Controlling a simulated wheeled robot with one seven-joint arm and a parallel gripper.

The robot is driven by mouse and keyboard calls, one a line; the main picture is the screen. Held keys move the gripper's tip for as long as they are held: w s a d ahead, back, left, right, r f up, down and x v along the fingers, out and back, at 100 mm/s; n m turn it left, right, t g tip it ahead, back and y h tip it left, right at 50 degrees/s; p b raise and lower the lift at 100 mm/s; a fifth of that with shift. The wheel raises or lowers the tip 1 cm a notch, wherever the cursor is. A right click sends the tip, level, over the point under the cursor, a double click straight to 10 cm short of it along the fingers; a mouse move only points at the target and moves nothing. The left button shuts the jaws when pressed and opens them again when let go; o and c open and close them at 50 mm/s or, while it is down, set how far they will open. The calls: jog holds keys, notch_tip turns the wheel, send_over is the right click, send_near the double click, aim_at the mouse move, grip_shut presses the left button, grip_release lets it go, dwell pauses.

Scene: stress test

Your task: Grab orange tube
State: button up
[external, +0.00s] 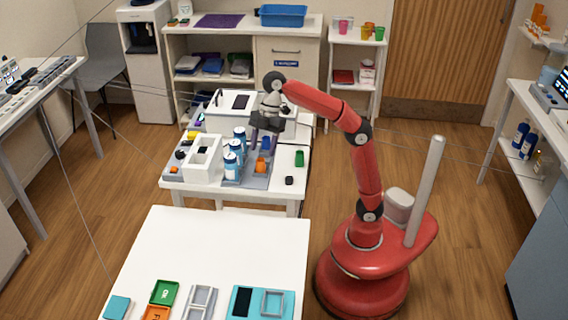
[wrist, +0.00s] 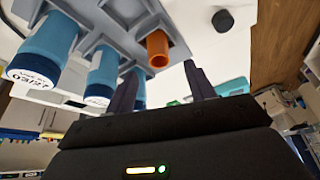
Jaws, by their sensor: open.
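The orange tube (wrist: 158,48) stands in a grey rack (wrist: 130,14), in the slot at the rack's right end in the wrist view, with its open round end showing. In the external view the orange tube (external: 261,164) is a small orange spot beside the blue bottles. My gripper (external: 262,145) is over the rack (external: 258,181) from the far side, pointing down. In the wrist view my gripper's two dark fingers (wrist: 162,86) are apart with nothing between them. The tube lies beyond the fingertips, roughly between them, and is not touched.
Several blue bottles (wrist: 50,45) with white labels stand in the rack close to the left finger. In the external view a white divided box (external: 203,160) is left of the bottles. A green item (external: 299,158) and a small black object (external: 289,180) lie to the right on the white table (external: 284,160).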

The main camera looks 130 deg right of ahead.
aim_at(259, 169)
jog(key=b+x, duration=0.1)
jog(key=x, duration=0.4)
jog(key=shift+w+f, duration=0.1)
jog(key=shift+f, duration=0.2)
jog(key=c, duration=1)
jog(key=shift+c, duration=0.2)
notch_tip(259, 169, up, 10)
jog(key=p, duration=0.2)
jog(key=shift+p, duration=0.4)
